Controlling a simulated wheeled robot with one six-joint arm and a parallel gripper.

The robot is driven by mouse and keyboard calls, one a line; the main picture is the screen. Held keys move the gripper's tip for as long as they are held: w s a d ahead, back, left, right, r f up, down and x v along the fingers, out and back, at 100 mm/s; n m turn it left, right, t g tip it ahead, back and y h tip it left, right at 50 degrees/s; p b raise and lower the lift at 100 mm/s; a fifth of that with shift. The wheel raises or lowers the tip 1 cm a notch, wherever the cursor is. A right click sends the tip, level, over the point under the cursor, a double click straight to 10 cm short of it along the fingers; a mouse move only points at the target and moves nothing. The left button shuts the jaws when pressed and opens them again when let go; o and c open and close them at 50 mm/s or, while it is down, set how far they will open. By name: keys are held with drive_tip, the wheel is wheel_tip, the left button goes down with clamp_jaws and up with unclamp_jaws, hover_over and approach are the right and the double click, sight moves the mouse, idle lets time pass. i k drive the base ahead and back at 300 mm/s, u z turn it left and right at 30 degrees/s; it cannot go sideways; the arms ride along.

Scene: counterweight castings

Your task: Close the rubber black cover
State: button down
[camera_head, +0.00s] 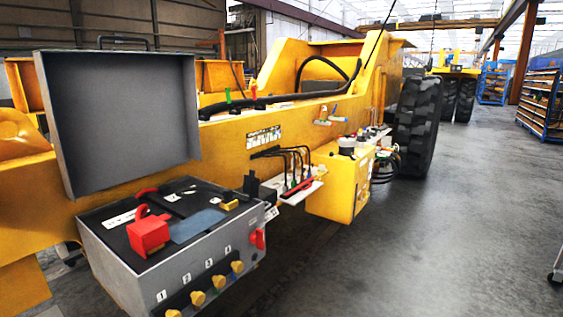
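A grey control box (150,285) hangs on the side of a yellow machine at the lower left. Its large lid (125,115), dark grey inside, stands open and nearly upright at the box's back edge, with a thin black handle on top. This lid is the clearest cover in view; I cannot tell whether it is rubber. The box's dark top panel (135,262) is exposed and carries a red block with a raised red handle (148,232), small labels and a black part. My gripper is not in view.
Yellow knobs (198,298) line the box's front, and a red switch (258,239) sits on its right side. A yellow tank (338,185), hoses and a large black tyre (416,125) are to the right. The grey floor (460,240) at right is open.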

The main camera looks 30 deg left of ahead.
sight(251, 184)
drive_tip(key=u, duration=0.15)
drive_tip(key=i, duration=0.75)
drive_tip(key=u, duration=0.9)
drive_tip(key=i, duration=0.65)
drive_tip(key=u, duration=0.45)
